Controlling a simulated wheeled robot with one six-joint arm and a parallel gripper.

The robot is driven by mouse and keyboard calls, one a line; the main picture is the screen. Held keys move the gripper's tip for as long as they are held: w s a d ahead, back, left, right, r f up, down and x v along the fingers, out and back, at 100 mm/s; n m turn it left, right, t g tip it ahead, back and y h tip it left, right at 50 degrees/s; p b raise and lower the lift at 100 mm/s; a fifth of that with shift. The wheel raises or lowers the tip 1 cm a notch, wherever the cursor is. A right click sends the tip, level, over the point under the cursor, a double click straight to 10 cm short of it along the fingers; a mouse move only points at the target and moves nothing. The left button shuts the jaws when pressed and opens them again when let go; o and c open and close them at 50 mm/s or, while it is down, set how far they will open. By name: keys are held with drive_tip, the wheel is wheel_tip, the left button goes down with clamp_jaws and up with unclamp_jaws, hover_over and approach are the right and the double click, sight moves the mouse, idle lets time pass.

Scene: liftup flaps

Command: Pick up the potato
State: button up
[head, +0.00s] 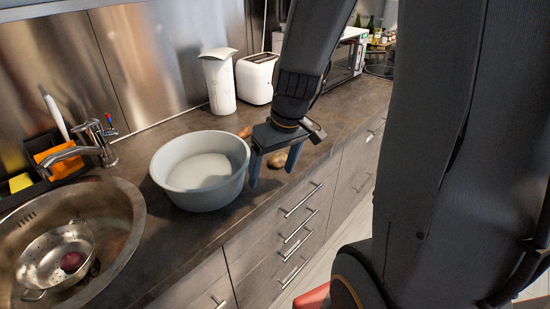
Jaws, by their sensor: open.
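A small brown potato (277,160) lies on the dark countertop, just right of the grey bowl. My gripper (272,177) points down, with its two fingers apart and nothing held. The potato shows in the gap between the fingers, partly behind the right one. I cannot tell from this view whether it lies between the fingers or behind them, or whether they touch the counter. An orange-brown item (245,132), mostly hidden by the bowl and my gripper, lies farther back.
The wide grey bowl (200,173) stands close to my gripper's left finger. A sink (125,215) holds a colander (45,250) with a dark red round item. A white container (219,85) and toaster (255,78) stand at the back wall. Counter right of my gripper is clear.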

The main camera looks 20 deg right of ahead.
drive_tip(key=n+t, duration=0.2)
approach(280, 157)
drive_tip(key=f, duration=0.2)
drive_tip(key=shift+w+p+x, duration=0.15)
drive_tip(key=shift+p+x, duration=0.2)
drive_tip(key=shift+x, duration=1.5)
drive_tip(key=shift+w+p+x, duration=0.2)
drive_tip(key=shift+p+x, duration=0.1)
drive_tip(key=shift+x, duration=1.55)
drive_tip(key=shift+r, duration=0.15)
drive_tip(key=c, duration=1.2)
drive_tip(key=shift+o, duration=0.2)
wheel_tip(280, 157, up, 10)
drive_tip(key=shift+p, duration=0.4)
